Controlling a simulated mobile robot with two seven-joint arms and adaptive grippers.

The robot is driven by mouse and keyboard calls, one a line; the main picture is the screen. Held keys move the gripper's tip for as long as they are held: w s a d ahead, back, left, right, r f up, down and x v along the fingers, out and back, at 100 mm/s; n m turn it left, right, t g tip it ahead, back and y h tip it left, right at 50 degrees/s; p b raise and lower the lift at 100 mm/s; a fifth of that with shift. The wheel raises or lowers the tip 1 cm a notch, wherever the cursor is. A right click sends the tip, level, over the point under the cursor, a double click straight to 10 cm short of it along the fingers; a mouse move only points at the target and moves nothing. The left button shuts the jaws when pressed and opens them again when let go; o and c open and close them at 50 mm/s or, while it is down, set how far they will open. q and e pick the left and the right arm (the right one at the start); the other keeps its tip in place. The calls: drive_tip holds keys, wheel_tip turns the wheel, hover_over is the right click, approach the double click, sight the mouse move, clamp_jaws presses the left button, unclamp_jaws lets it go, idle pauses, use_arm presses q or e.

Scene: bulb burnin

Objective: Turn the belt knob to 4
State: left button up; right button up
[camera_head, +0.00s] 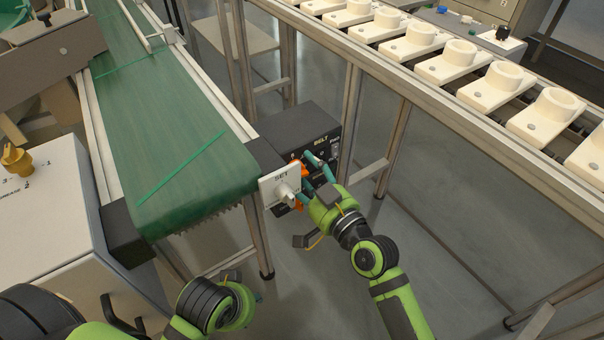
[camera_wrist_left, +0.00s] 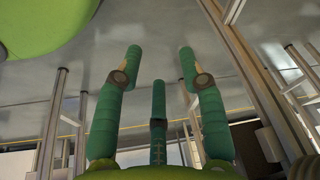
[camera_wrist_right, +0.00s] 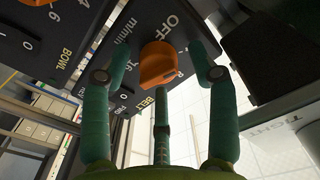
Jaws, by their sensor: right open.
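The belt knob (camera_wrist_right: 158,65) is orange and sits on a dark panel (camera_wrist_right: 90,35) marked OFF, m/min and BELT, in the right wrist view. Where its pointer stands is unclear. My right gripper (camera_wrist_right: 158,58) is open, with two fingers on either side of the knob and the third below it; I cannot tell whether they touch it. In the head view my right gripper (camera_head: 312,172) is at the front of the dark BELT box (camera_head: 297,125), partly hiding its controls. My left gripper (camera_wrist_left: 155,65) is open and empty, low over the floor.
A white SET plate with a pale knob (camera_head: 287,195) stands just left of my right gripper. The green conveyor belt (camera_head: 160,120) lies left. A rail with white holders (camera_head: 450,65) runs along the right. Bare floor (camera_head: 310,290) lies between.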

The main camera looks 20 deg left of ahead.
drive_tip(key=c, duration=1.1)
drive_tip(key=shift+r, duration=0.1)
drive_tip(key=shift+c, duration=0.3)
use_arm(q)
drive_tip(key=shift+r, duration=0.1)
